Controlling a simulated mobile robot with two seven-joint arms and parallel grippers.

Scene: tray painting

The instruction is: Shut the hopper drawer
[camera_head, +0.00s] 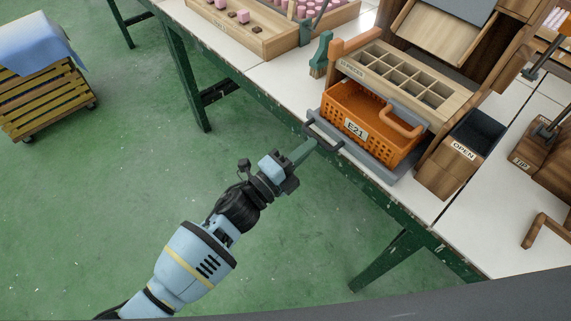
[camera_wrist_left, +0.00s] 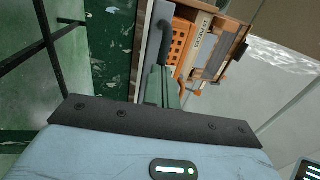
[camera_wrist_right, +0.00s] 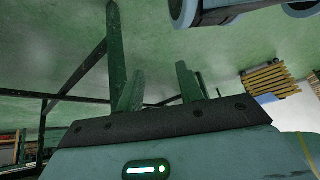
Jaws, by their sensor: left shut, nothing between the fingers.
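The drawer (camera_head: 376,164) is a grey tray with a dark bar handle (camera_head: 324,138) on its front. It stands pulled out under a wooden compartment rack and reaches the table's front edge. An orange basket (camera_head: 351,128) labelled E21 sits in it. My left gripper (camera_head: 308,147) is shut and empty, its fingertips close to the handle; I cannot tell whether they touch. In the left wrist view the shut fingers (camera_wrist_left: 160,86) point toward the handle (camera_wrist_left: 165,28) and basket (camera_wrist_left: 180,48). My right gripper (camera_wrist_right: 158,84) is open and empty over the green floor, away from the drawer.
The wooden compartment rack (camera_head: 447,106) stands above the basket. A wooden bin (camera_head: 440,178) marked OPEN stands right of the drawer, and a brush (camera_head: 320,56) stands left. A long wooden tray (camera_head: 262,44) lies at the back left. Floor before the table is clear.

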